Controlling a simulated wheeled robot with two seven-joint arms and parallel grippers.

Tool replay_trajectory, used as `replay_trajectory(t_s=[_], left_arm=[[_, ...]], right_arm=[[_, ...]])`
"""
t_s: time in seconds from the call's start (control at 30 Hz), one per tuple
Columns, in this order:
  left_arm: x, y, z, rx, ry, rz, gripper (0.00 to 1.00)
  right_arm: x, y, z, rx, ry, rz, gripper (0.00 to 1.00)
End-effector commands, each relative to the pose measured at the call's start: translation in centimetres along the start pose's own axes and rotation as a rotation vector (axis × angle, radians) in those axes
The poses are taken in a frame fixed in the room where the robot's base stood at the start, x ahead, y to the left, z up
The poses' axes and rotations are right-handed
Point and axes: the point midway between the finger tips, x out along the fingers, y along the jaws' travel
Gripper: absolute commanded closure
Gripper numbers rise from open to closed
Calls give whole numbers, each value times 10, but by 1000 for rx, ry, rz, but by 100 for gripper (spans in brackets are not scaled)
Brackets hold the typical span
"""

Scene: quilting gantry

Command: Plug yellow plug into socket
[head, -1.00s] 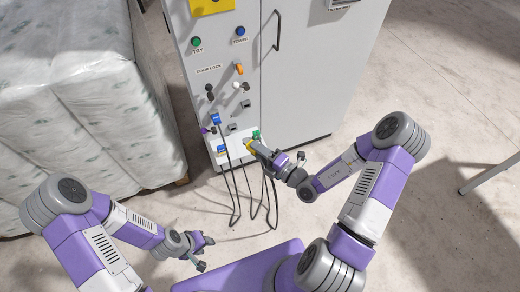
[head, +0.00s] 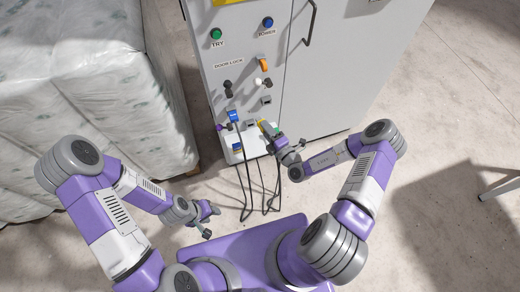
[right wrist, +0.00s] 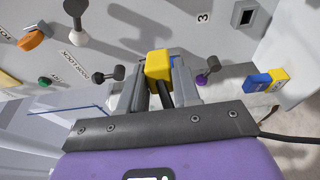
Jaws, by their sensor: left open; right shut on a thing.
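The yellow plug (right wrist: 158,65) sits between the fingers of my right gripper (right wrist: 155,85), which is shut on it; its black cable runs back between the fingers. In the head view my right gripper (head: 266,128) is close in front of the lower cabinet panel and hides most of the plug. A dark socket (right wrist: 245,16) beside the number 3 shows at the top right of the wrist view, apart from the plug. Grey sockets (head: 266,100) are also on the panel in the head view. My left gripper (head: 210,221) is open and empty, low and away from the panel.
A blue plug (head: 233,116) is on the panel, with black cables hanging below. Black and purple knobs (right wrist: 205,76) stick out near my right fingers. A wrapped stack (head: 90,90) stands left.

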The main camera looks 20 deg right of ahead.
Motion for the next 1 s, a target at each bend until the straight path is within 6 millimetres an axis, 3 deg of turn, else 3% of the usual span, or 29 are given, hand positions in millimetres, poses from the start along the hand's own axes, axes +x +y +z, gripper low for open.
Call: replay_trajectory(t_s=[0.03, 0.2, 0.43, 0.6, 1.0], left_arm=[[3, -1, 0, 0, 0, 0, 57], [7, -2, -1, 0, 1, 0, 57], [10, -4, -1, 0, 1, 0, 57], [11, -4, -1, 0, 1, 0, 57], [10, -4, -1, 0, 1, 0, 57]], right_arm=[[3, -22, -2, 9, -32, -1, 100], [9, -81, -6, 7, -135, -2, 100], [8, -136, -19, 3, -234, 0, 100], [7, -151, -23, 0, -262, 3, 100], [6, -153, -24, 1, -266, 3, 100]])
